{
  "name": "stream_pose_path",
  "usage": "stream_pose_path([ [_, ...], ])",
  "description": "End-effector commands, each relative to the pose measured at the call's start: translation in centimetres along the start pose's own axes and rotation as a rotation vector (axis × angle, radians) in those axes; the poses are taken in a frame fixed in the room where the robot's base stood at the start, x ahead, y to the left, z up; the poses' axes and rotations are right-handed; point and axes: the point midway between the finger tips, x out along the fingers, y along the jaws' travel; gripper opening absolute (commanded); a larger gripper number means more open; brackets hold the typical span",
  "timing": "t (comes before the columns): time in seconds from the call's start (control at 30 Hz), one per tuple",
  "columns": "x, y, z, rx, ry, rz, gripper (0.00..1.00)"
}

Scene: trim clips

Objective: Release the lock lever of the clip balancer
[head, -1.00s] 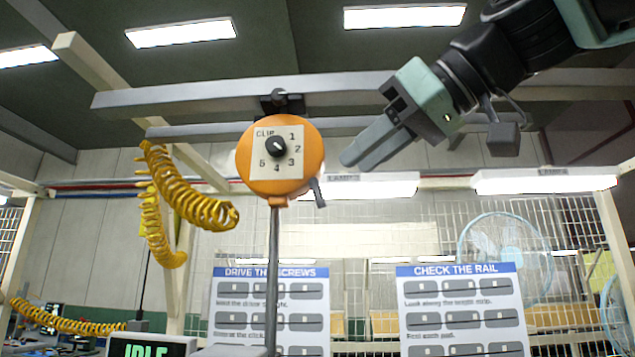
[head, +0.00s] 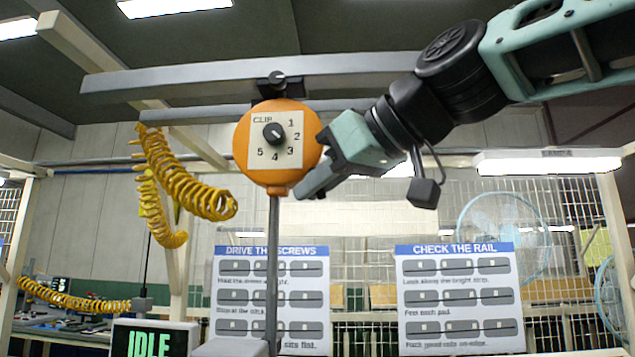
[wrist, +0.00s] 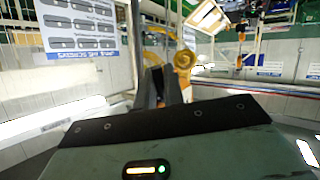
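The clip balancer (head: 251,160) is a round orange housing hanging from a grey overhead rail. Its pale face has numbers 1 to 5 and a black dial knob (head: 273,134). My gripper (head: 308,188) is at the balancer's lower right edge, its dark fingers slanting down and left. The lock lever, at that edge earlier, is now hidden behind the fingers; I cannot tell if they touch it. In the wrist view, the dark fingers (wrist: 153,88) point away from the camera, and their gap and anything between them are unclear.
A grey rod (head: 273,235) runs down from the balancer. Yellow coiled hoses (head: 185,180) hang to its left. A screen (head: 150,342) reading IDLE stands lower left. Two instruction boards (head: 458,290) stand behind. The space right of the rod, below my arm, looks open.

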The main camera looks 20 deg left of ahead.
Motion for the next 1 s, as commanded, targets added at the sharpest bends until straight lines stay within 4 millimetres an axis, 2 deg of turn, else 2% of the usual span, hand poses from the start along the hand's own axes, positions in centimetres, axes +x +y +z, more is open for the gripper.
stream_pose_path([
  [0.47, 0.44, -0.12, 0.68, 0.051, 0.081, -0.004, 0.00],
  [1.0, 0.20, -0.14, -0.21, 0.119, 0.182, -0.015, 0.00],
])
